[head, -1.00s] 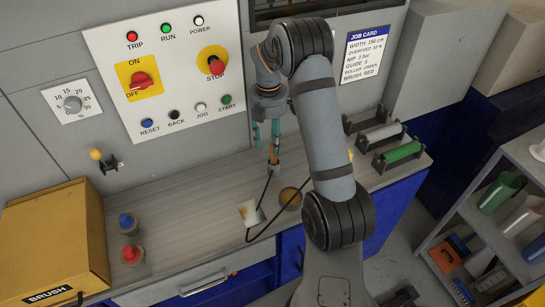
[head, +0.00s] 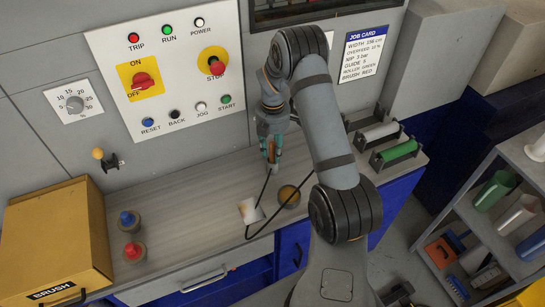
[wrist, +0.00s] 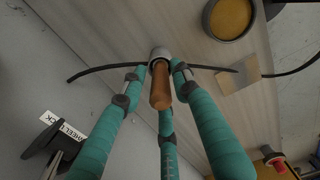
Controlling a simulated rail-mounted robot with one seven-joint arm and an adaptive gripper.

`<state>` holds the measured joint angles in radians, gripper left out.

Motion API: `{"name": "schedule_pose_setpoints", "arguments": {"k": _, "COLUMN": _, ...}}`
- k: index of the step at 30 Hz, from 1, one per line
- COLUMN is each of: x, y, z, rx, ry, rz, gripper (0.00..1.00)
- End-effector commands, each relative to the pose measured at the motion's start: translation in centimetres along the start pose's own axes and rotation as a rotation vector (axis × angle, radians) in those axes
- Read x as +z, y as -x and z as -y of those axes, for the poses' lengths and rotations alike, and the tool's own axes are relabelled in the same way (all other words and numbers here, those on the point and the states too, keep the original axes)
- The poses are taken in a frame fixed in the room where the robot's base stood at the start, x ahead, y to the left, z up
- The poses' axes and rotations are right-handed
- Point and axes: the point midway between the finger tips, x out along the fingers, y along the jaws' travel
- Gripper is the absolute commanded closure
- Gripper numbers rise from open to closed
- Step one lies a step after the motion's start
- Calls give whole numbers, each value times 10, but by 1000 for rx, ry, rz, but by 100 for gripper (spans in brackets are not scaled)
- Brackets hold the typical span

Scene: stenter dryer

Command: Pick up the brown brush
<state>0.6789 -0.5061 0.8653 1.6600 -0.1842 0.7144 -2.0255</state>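The brown brush (wrist: 160,88) shows in the wrist view as an upright orange-brown handle pointing at the camera, with a grey collar (wrist: 159,53) at its far end. Its bristles are hidden. In the head view the handle (head: 271,150) stands above the bench, partly covered by the fingers. My gripper (wrist: 160,78) has its teal fingers around the handle, with tips close to the collar. Small gaps seem to show beside the handle, so the gripper looks open. Whether any finger touches is unclear. My gripper also shows in the head view (head: 272,155).
A black cable (wrist: 210,68) runs behind the brush. A round dish (head: 289,196) and a small pale card (head: 250,211) lie nearby on the bench. Blue-topped (head: 128,220) and red-topped (head: 133,251) pieces stand left, beside the yellow BRUSH box (head: 55,235). Rollers (head: 396,152) stand right.

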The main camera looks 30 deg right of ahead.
Motion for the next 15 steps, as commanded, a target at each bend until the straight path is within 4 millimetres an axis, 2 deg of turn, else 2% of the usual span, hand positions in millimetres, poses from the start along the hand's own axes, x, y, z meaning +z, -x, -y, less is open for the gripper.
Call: {"name": "schedule_pose_setpoints", "arguments": {"k": 15, "x": 0, "y": 0, "z": 0, "rx": 0, "ry": 0, "rz": 0, "gripper": 100}}
